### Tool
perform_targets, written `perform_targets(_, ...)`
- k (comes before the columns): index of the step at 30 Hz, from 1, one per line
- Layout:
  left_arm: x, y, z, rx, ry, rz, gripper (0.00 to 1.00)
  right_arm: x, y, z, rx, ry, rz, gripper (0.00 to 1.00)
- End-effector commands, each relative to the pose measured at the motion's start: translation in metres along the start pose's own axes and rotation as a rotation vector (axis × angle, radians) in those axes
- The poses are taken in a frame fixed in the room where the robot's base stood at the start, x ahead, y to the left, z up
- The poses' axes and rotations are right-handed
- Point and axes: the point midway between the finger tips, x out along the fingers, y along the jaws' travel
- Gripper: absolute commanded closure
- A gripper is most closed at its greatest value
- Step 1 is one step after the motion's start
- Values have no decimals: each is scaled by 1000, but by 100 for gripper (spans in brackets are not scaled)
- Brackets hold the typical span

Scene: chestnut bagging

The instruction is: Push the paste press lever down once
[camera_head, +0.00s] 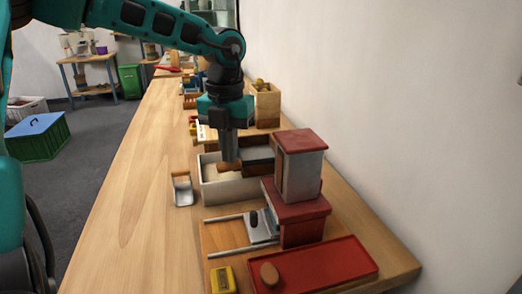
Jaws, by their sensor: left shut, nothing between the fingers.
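The press (298,170) is a grey and red tower on a red base at the right of the wooden table. A bar with a brown wooden grip (230,168), which looks like its lever, reaches left from it over a pale open box. My left gripper (229,158) points straight down with its fingers shut and empty. Its fingertips are right at the brown grip; I cannot tell whether they touch it. The fingers hide part of the grip and box. My right gripper is not in view.
The pale box (218,193) stands under my gripper. A metal scoop (182,190) lies to its left. A red tray (335,264) with a brown lump (269,274) and a yellow box (222,281) are in front. The table's left side is clear; a wall bounds the right.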

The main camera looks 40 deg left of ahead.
Motion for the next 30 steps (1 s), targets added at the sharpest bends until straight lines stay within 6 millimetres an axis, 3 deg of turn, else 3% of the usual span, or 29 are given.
perform_targets(11,5,1,0,-1,-1,0,100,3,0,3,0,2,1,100)
perform_targets(21,28,4,-2,-1,1,1,100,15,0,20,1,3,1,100)
perform_targets(30,27,4,-2,-1,3,2,100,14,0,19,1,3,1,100)
